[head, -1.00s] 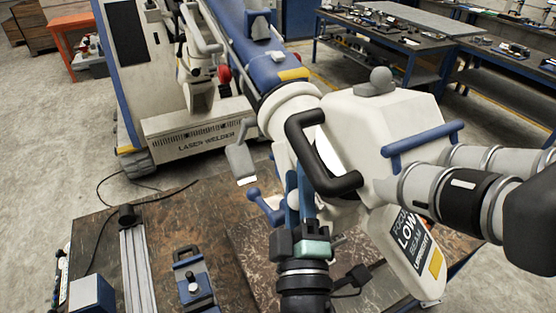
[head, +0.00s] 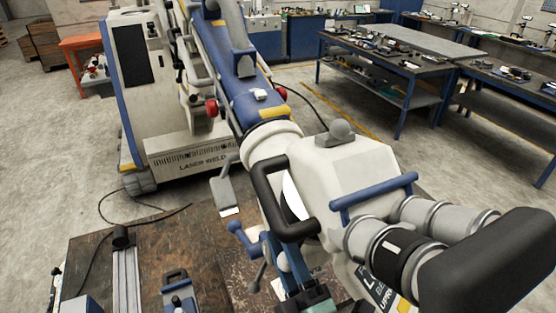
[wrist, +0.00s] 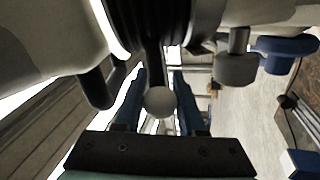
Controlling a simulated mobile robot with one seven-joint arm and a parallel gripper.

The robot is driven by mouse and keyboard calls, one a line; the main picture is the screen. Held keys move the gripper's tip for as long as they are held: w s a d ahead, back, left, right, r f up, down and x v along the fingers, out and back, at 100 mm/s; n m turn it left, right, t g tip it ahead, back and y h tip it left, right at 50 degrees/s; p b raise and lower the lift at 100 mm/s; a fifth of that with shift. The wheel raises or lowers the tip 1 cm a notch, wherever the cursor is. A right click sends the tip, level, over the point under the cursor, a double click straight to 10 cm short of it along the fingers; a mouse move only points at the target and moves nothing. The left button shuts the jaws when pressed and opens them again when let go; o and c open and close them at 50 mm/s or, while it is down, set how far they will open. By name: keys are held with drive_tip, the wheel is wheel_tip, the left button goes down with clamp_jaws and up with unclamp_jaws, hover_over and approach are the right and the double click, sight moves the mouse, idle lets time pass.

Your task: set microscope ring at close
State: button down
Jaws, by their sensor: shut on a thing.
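The microscope head (head: 350,165) is a cream housing on the blue laser welder arm, with a black loop handle (head: 262,190) on its near side. In the wrist view, a black ribbed ring (wrist: 150,22) is at the top centre, with a dark lever running down from it to a pale ball knob (wrist: 160,101). My gripper (wrist: 159,82) has its two blue fingers on either side of this lever and ball, and is shut on it. In the head view, my gripper (head: 275,238) reaches up from below, under the housing. The ring is hidden there, and its setting cannot be read.
Black-ended eyepieces (head: 480,255) stick out at the right, close to my arm. A blue side bar (head: 375,197) crosses the housing. A blue-tipped knob (head: 245,238) is left of my fingers. The workbench (head: 190,240) below carries a rail and a clamp.

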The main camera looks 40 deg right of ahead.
drive_tip(key=shift+r, duration=0.2)
drive_tip(key=c, duration=0.8)
unclamp_jaws()
drive_tip(key=shift+f, duration=0.1)
drive_tip(key=shift+o, duration=0.2)
drive_tip(key=b+v, duration=0.8)
drive_tip(key=v, duration=0.5)
drive_tip(key=shift+w, duration=0.1)
